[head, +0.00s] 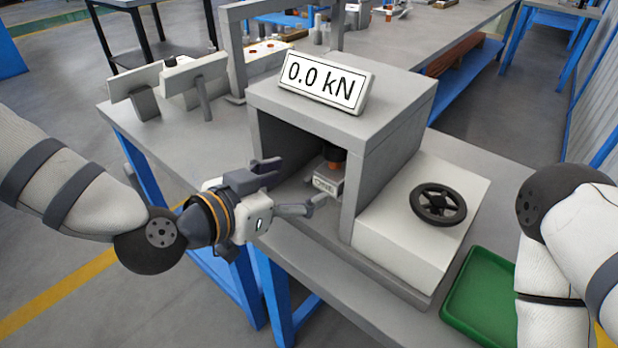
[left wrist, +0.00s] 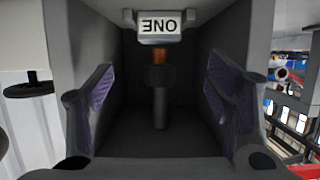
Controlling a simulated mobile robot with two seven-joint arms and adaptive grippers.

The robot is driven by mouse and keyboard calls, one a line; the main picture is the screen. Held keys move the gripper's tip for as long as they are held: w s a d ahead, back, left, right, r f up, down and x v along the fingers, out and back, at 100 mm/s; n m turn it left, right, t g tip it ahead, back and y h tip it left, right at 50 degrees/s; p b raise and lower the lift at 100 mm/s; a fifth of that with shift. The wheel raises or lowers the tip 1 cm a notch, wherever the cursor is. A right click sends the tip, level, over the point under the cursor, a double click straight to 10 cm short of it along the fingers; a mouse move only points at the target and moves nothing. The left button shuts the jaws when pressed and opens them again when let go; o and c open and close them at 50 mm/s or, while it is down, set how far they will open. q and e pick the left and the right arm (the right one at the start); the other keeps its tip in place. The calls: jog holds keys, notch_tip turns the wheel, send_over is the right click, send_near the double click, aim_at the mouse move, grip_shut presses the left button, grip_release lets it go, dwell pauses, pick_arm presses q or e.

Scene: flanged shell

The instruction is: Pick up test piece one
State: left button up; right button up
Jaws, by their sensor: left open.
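Test piece one (head: 327,184) is a small grey block with a white label reading ONE, inside the open-fronted grey press housing (head: 397,112). An orange-brown part and a dark cylinder show above it. In the left wrist view the label (left wrist: 160,27) appears upside down, at the top centre between the fingers. My left gripper (head: 296,187) is open and empty at the front of the housing, its fingers pointing toward the piece, apart from it. In the left wrist view the open fingers (left wrist: 160,112) flank the dark ram. My right gripper is out of view.
A display (head: 325,83) reading 0.0 kN sits on the housing. A black handwheel (head: 438,203) is on the light box at its right. A green tray (head: 484,298) lies at lower right. Angled plates (head: 160,85) stand at the bench's left; bare bench lies before them.

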aim_at(331, 172)
pick_arm(q)
jog(key=b+x, duration=0.1)
jog(key=x, duration=0.8)
jog(key=shift+f, duration=0.3)
jog(key=shift+w+d, duration=0.35)
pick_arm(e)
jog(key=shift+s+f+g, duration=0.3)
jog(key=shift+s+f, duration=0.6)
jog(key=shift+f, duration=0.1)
pick_arm(q)
grip_shut()
